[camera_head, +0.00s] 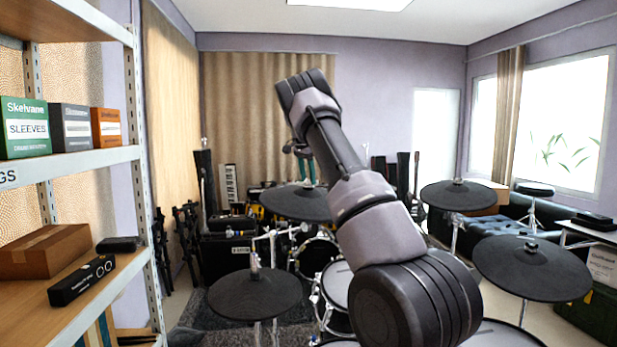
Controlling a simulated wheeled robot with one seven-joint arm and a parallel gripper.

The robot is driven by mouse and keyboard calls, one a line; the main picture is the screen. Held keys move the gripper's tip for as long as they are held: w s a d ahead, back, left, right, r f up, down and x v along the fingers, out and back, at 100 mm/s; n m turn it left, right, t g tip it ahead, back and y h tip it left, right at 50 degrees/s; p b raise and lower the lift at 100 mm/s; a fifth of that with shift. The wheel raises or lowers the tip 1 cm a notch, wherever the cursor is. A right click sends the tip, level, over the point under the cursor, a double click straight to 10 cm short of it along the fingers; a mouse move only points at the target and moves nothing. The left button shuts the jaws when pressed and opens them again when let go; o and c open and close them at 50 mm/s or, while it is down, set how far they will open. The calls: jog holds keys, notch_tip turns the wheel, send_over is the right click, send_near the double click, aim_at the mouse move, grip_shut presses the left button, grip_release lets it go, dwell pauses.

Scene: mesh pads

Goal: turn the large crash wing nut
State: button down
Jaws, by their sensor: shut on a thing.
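The large crash appears to be the dark cymbal pad (290,206) in the middle of the kit, partly hidden on its right by my arm. My gripper (306,177), with teal fingers, points down at the top centre of this pad. The fingers are shut on the wing nut there. The nut itself is too small and too covered by the fingers to make out.
Other cymbal pads stand at front left (255,296), right (458,195) and front right (532,268). Drum pads and chrome stands sit below my arm. A shelf (75,166) with boxes stands close on the left. A dark couch (510,238) lies at back right.

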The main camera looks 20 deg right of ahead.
aim_at(304, 186)
jog(key=m+g, duration=0.1)
jog(key=m, duration=0.3)
jog(key=shift+d+f+m, duration=0.1)
jog(key=shift+d+m, duration=0.05)
jog(key=shift+m, duration=0.15)
jog(key=shift+w+m+g, duration=0.1)
jog(key=shift+m+g, duration=0.5)
jog(key=shift+m, duration=1.3)
jog(key=shift+c, duration=1.4)
grip_release()
jog(key=shift+r, duration=0.3)
jog(key=v, duration=0.7)
